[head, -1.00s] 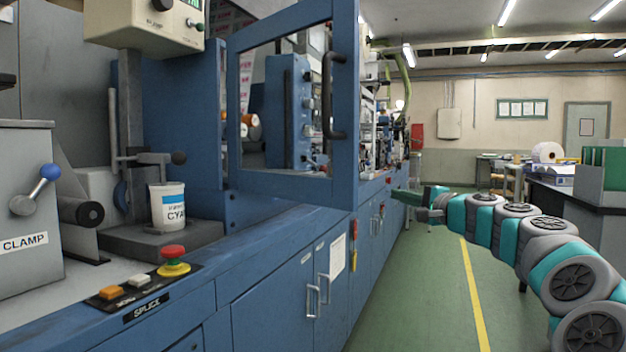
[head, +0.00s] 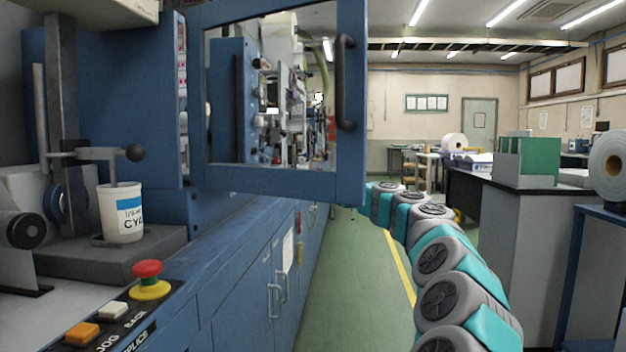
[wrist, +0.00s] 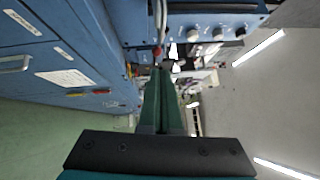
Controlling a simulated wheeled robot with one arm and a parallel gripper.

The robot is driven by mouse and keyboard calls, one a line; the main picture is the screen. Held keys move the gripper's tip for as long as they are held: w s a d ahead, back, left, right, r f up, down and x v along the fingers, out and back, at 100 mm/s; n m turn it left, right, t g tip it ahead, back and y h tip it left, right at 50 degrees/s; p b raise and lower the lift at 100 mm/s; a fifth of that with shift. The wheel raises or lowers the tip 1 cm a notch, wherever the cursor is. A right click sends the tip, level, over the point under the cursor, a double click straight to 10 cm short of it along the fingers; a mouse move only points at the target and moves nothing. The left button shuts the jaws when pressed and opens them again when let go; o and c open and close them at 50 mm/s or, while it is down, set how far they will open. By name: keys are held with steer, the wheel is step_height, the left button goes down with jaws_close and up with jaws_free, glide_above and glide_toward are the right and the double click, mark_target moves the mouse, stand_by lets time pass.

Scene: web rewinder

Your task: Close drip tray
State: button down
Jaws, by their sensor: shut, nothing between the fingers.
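I cannot make out a drip tray in either view. In the wrist view my gripper (wrist: 160,70) has its two long green fingers together, with nothing between them. Its tips point along the blue machine, in front of a cluttered part that is too small to read. In the head view my arm reaches forward on the right, and its far end and the gripper are hidden behind the blue framed door (head: 270,180).
The open door with a dark handle (head: 344,80) juts into the aisle beside my arm. Blue cabinets (head: 240,300) line the left. An ink pot (head: 121,212) and an emergency stop button (head: 148,277) sit on the machine. Green floor (head: 345,290) is free; a desk (head: 500,210) stands right.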

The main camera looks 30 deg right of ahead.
steer(key=w+a+r+p, duration=0.1)
steer(key=w+a, duration=0.4)
steer(key=w, duration=0.5)
steer(key=shift+r, duration=0.45)
steer(key=shift+p, duration=0.3)
steer(key=w+a, duration=0.2)
steer(key=a, duration=0.1)
steer(key=w+a+p, duration=0.1)
steer(key=w+a, duration=0.1)
steer(key=a, duration=0.1)
steer(key=w+a, duration=0.2)
steer(key=a, duration=0.1)
steer(key=shift+w+a+p, duration=0.2)
steer(key=shift+a+p, duration=0.15)
steer(key=shift+w+a, duration=0.25)
steer(key=shift+a, duration=0.1)
steer(key=shift+d, duration=0.1)
